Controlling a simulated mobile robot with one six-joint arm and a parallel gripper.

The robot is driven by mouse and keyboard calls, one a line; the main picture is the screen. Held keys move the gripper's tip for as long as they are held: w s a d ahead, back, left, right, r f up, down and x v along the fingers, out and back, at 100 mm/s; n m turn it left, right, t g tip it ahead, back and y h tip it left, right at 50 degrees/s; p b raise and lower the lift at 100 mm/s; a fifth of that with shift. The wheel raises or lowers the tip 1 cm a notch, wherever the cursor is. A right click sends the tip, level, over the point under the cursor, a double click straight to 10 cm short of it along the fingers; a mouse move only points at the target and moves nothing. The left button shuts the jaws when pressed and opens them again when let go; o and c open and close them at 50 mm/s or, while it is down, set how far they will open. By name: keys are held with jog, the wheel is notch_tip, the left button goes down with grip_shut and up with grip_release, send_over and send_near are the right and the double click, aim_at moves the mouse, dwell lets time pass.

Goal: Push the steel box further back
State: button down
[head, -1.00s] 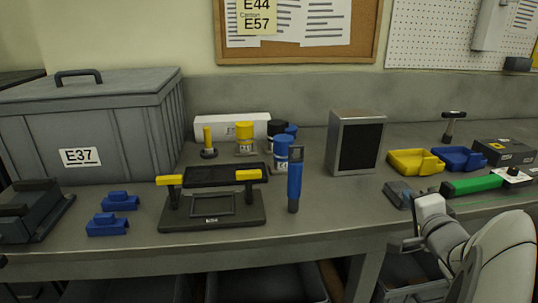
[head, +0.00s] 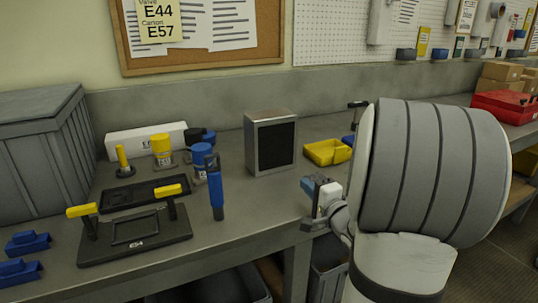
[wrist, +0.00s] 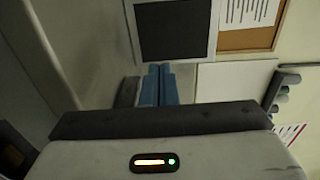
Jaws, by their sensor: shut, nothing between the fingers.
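The steel box (head: 275,145) stands upright on the grey workbench, with a bright metal frame and a dark front panel. It also shows in the wrist view (wrist: 175,30), filling the upper middle. My gripper (head: 307,186) is in front of the box and to its right, near the bench's front edge. Its blue-tipped fingers (wrist: 158,72) are shut together and empty. In the wrist view they point toward the box and overlap the edge of its face. In the head view a gap shows between the fingertips and the box.
A yellow tray (head: 328,152) sits right of the box. A blue bottle (head: 201,160), a blue-handled tool (head: 216,190) and a black stand with yellow grips (head: 135,235) are to its left. The back wall (head: 225,100) rises behind; some bare bench lies before it.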

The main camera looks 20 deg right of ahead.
aim_at(274, 156)
jog(key=w, duration=1.6)
jog(key=shift+w+a+f, duration=0.1)
jog(key=shift+a, duration=0.25)
